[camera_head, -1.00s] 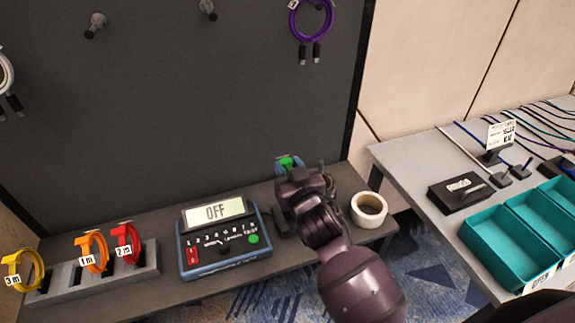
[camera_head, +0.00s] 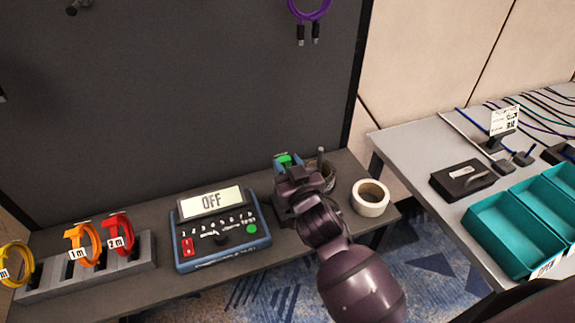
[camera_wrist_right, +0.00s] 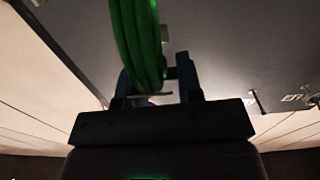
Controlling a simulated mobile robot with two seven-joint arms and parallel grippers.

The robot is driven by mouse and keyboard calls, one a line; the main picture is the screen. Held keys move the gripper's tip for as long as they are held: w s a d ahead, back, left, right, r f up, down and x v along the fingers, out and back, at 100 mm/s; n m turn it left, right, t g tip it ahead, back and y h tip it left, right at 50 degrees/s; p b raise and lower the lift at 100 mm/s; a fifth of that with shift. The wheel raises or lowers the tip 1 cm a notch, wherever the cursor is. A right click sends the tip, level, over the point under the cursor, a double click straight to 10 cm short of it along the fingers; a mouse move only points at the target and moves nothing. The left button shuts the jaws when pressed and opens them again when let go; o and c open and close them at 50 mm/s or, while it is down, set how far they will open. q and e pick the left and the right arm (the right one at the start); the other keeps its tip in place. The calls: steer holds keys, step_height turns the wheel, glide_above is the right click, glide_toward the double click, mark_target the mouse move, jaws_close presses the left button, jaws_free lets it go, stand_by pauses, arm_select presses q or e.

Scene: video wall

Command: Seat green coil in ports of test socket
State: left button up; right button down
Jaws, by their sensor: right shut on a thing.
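The green coil (camera_head: 286,159) shows just past my right gripper (camera_head: 289,168) in the head view. In the right wrist view the green coil (camera_wrist_right: 138,42) stands as a bundle of loops at the gripper, which is shut on it. Bluish parts flank the coil; I cannot tell whether they are fingers or socket. My gripper is above the right part of the shelf, right of the blue tester (camera_head: 222,230), whose display reads OFF. A dark block shows partly under the gripper; I cannot make out the test socket or its ports. My left gripper is not in view.
A tape roll (camera_head: 370,198) and a partly hidden cup (camera_head: 328,177) stand right of my gripper. Red (camera_head: 121,236), orange (camera_head: 82,244) and yellow (camera_head: 14,263) coils stand in a grey rack at left. Teal trays (camera_head: 515,232) sit on the right table.

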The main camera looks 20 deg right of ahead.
steer(key=shift+d, duration=0.1)
stand_by(0.3)
steer(key=shift+f, duration=0.15)
stand_by(0.6)
steer(key=shift+f+b, duration=0.5)
steer(key=shift+f, duration=1.7)
stand_by(1.7)
stand_by(0.4)
steer(key=c, duration=0.7)
jaws_free()
